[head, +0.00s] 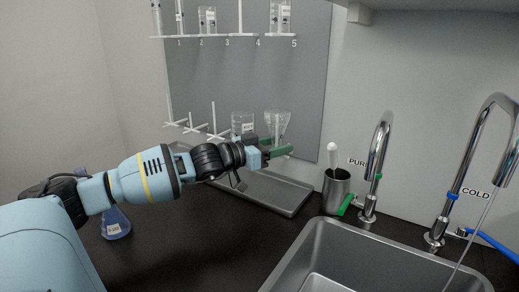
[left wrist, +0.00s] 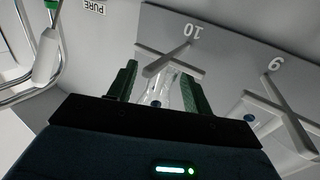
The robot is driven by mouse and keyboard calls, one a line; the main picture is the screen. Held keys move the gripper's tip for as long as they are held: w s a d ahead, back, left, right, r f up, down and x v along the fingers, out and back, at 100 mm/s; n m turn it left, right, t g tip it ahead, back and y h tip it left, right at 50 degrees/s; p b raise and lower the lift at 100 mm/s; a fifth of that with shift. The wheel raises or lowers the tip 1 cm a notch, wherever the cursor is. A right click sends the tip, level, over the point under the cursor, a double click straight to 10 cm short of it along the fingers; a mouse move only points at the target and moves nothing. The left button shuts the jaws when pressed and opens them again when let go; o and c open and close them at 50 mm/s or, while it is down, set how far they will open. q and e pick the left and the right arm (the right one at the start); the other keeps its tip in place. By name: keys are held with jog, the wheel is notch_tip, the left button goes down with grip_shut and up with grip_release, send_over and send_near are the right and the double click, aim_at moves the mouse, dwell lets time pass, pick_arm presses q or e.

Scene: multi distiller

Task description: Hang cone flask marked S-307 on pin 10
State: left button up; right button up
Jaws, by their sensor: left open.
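A clear cone flask (head: 277,121) sits upside down at the right end of the lower pin row in the head view. Its label cannot be read. In the left wrist view, a clear flask (left wrist: 158,92) lies between my fingers, just by the pin marked 10 (left wrist: 167,61), seemingly on it. My left gripper (head: 278,149) is at this flask, with its green fingers (left wrist: 157,88) open on either side of it. Contact cannot be told. My right gripper is not in view.
A drip tray (head: 262,190) lies below the pegboard (head: 285,75). A metal cup (head: 335,190) with a brush, the PURE tap (head: 378,160) and the sink (head: 350,235) are to the right.

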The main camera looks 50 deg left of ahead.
pick_arm(q)
jog(key=s+a+p, duration=0.1)
jog(key=s+p, duration=0.2)
jog(key=s, duration=0.4)
jog(key=shift+s, duration=0.15)
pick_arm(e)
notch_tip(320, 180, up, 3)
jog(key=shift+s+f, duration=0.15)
pick_arm(q)
jog(key=shift+a, duration=0.1)
dwell(0.3)
dwell(0.3)
jog(key=s+d+p, duration=0.2)
jog(key=s+p, duration=0.4)
jog(key=shift+s, duration=0.35)
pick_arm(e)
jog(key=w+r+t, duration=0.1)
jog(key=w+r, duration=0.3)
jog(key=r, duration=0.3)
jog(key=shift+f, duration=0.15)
